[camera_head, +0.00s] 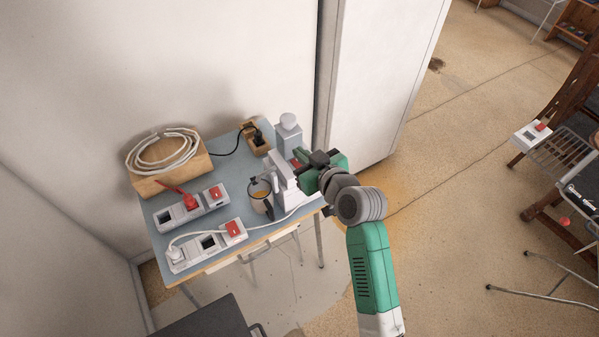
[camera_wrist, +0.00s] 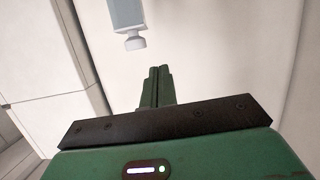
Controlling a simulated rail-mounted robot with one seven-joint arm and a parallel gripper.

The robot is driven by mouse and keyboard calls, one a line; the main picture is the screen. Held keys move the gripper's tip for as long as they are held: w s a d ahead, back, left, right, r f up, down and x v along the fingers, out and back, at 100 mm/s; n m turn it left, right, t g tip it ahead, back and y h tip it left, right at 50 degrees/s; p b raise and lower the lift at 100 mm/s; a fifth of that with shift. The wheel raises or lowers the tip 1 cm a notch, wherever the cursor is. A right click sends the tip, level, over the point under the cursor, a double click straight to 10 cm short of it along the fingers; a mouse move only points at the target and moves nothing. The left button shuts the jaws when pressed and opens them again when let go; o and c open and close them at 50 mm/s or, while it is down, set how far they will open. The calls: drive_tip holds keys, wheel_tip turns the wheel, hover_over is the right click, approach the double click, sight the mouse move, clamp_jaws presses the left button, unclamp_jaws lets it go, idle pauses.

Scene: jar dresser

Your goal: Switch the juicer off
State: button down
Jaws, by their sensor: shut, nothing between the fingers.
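The juicer (camera_head: 283,168) is a pale grey machine with a rounded white cap on its rear column, at the right end of the blue table. A cup with orange content (camera_head: 260,189) stands at its left side. A small red part (camera_head: 296,163), perhaps its switch, shows beside my gripper (camera_head: 305,166). My gripper is at the juicer's right side, partly hiding it; I cannot tell whether they touch. In the wrist view my gripper's green fingers (camera_wrist: 157,70) are together and empty. A grey body with a white knob, likely the juicer (camera_wrist: 128,20), shows above them.
The blue table (camera_head: 229,152) also holds a white power strip (camera_head: 207,245) with a red switch, another strip (camera_head: 190,207) with a red plug, a coiled cable (camera_head: 163,152) on a wooden block, and a wooden socket box (camera_head: 257,137). A tall white cabinet (camera_head: 375,80) stands behind right.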

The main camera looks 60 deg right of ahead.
drive_tip(key=s+d+f+m, duration=0.1)
drive_tip(key=s+d+f, duration=0.2)
drive_tip(key=f, duration=0.4)
drive_tip(key=shift+s+f+g+b, duration=0.2)
drive_tip(key=shift+s+g+b, duration=0.25)
drive_tip(key=shift+s, duration=0.2)
drive_tip(key=x, duration=0.9)
drive_tip(key=shift+w+b, duration=0.15)
drive_tip(key=shift+b, duration=0.25)
wheel_tip(320, 180, down, 3)
drive_tip(key=shift+w+d+f, duration=0.1)
drive_tip(key=shift+f, duration=0.1)
drive_tip(key=shift+f+b, duration=0.3)
drive_tip(key=shift+f, duration=0.1)
